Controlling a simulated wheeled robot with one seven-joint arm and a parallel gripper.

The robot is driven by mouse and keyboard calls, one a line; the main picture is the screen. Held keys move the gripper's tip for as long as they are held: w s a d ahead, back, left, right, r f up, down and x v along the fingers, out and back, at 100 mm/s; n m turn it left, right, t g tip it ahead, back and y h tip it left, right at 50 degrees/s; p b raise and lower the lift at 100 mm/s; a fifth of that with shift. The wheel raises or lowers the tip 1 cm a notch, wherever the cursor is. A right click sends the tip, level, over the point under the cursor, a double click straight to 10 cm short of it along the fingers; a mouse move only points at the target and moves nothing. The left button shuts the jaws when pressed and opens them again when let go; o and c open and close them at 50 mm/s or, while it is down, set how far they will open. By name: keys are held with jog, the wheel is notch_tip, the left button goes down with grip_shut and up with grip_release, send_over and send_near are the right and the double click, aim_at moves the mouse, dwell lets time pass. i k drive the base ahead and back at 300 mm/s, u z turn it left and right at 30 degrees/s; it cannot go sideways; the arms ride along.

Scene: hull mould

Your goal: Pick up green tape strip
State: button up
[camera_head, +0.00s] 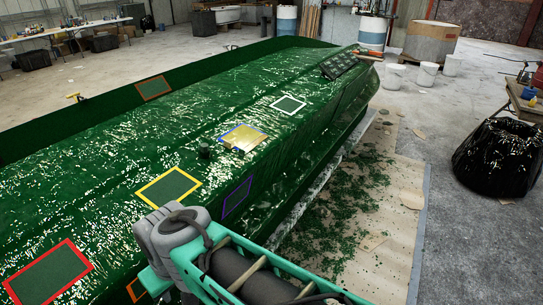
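I cannot make out a distinct green tape strip. The glossy green hull mould (120,150) fills the left and middle, and its colour could hide one. Coloured outlines mark its surface: red (88,264), yellow (139,196), white (290,112), purple (225,205) and orange. A blue-edged patch holds a gold-coloured sheet (245,135). A dark tray or rack (340,65) with small items sits at the mould's far end. My teal and grey arm crosses the bottom centre in front of the mould; no gripper fingers show.
A small dark cylinder (204,150) stands on the mould. Green scraps (350,205) litter the brown floor sheet (395,265) to its right. A black bag-like bin (495,160) stands at right by a wooden table (525,104). White buckets (393,77) stand behind.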

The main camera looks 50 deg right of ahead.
aim_at(243, 152)
jog(key=k, duration=0.35)
jog(key=z, duration=2.2)
jog(key=i, duration=2.65)
jog(key=u, duration=4.4)
jog(key=i, duration=0.4)
jog(key=u, duration=0.2)
